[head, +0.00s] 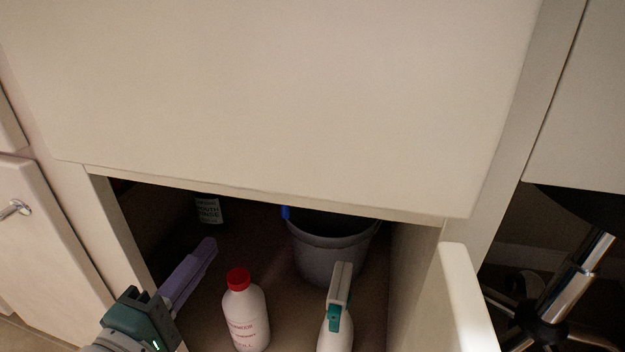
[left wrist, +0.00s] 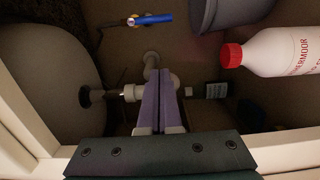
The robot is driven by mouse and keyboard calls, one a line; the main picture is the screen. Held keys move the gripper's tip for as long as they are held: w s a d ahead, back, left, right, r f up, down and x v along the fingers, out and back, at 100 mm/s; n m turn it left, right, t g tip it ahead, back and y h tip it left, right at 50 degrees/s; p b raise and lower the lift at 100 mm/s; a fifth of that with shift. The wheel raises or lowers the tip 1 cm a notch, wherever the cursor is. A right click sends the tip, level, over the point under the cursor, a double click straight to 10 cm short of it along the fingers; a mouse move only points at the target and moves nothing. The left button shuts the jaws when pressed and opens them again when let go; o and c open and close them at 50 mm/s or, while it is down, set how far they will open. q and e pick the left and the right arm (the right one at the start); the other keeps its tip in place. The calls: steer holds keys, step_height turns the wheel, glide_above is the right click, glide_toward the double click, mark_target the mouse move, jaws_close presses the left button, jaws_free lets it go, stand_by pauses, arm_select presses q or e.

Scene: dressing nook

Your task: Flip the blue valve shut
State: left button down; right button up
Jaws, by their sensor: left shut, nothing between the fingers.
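The blue valve handle (left wrist: 152,19) shows at the top of the left wrist view, on a small fitting with a thin dark line to its left. In the head view only a sliver of the blue valve (head: 285,212) shows, just under the cabinet's upper edge and by the bucket's left rim. My left gripper (head: 210,244) reaches into the cabinet opening at the left; its purple fingers (left wrist: 160,88) are together and empty, apart from the valve. In the left wrist view the fingers point toward pale pipework, below the valve. My right gripper is not in view.
A grey bucket (head: 332,250) stands inside the cabinet, right of the valve. A red-capped white bottle (head: 246,318) and a spray bottle (head: 336,315) stand nearer the front. A labelled dark bottle (head: 208,210) is at the back. Pale pipes (left wrist: 150,62) show. An open door (head: 462,300) is at right.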

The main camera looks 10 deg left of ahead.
arm_select(q)
steer(key=shift+s, duration=0.1)
steer(key=w+d+b, duration=0.4)
steer(key=w+b, duration=0.2)
steer(key=w, duration=0.4)
steer(key=shift+w+d+b, duration=0.3)
steer(key=shift+w+d, duration=0.05)
steer(key=shift+d, duration=0.05)
steer(key=shift+s, duration=0.1)
